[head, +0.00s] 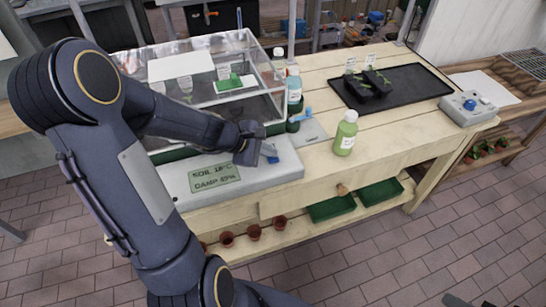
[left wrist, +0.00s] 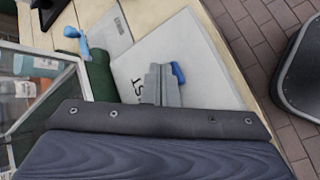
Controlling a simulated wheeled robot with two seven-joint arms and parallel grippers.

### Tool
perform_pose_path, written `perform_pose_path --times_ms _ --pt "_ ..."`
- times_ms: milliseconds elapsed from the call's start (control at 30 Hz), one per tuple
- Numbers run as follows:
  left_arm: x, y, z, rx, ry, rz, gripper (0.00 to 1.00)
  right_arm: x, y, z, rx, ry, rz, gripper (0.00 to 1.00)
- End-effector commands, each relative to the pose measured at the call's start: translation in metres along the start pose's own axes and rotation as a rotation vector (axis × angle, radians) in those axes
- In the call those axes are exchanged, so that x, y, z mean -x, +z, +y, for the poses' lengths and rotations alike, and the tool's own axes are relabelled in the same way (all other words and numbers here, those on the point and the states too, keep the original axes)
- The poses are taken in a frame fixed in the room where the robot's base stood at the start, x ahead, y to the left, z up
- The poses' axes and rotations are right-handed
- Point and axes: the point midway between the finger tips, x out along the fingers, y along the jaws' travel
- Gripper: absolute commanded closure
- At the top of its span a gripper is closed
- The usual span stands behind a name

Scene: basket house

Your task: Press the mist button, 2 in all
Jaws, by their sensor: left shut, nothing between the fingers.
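The grey control panel (head: 285,172) lies at the bench's front left, with a display reading soil and damp values. Its blue mist button (head: 270,151) is mostly hidden by my gripper in the head view. In the left wrist view the blue button (left wrist: 178,72) shows just beyond my fingertips, beside lettering ending in "ST". My left gripper (head: 264,155) is shut and empty, low over the panel at the button. I cannot tell whether its fingertips touch the button. At the head view's bottom right edge, a dark part, perhaps my right gripper (head: 456,301), is cut off.
A clear propagator box (head: 262,102) stands behind the panel. A green bottle (head: 345,134) and a blue-labelled bottle (head: 294,92) stand nearby. A black tray (head: 425,88) holds seedling pots. A grey box with a blue knob (head: 468,108) sits at the right end.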

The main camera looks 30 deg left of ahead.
Motion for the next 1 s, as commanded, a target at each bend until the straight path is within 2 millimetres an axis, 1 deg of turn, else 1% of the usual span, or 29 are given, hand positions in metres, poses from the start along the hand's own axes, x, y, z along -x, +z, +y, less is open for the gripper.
perform_pose_path --times_ms 467,700,1000 --pt "-0.004 -0.003 -0.003 0.0 0.0 0.0 1.0 -0.005 0.003 0.003 0.0 0.0 0.0 0.46" --pt "-0.004 -0.003 -0.003 0.0 0.0 0.0 1.0 -0.005 0.002 0.002 0.0 0.0 0.0 0.46" --pt "0.005 0.004 0.004 0.0 0.0 0.0 1.0 0.005 -0.002 -0.002 0.0 0.0 0.0 0.46"
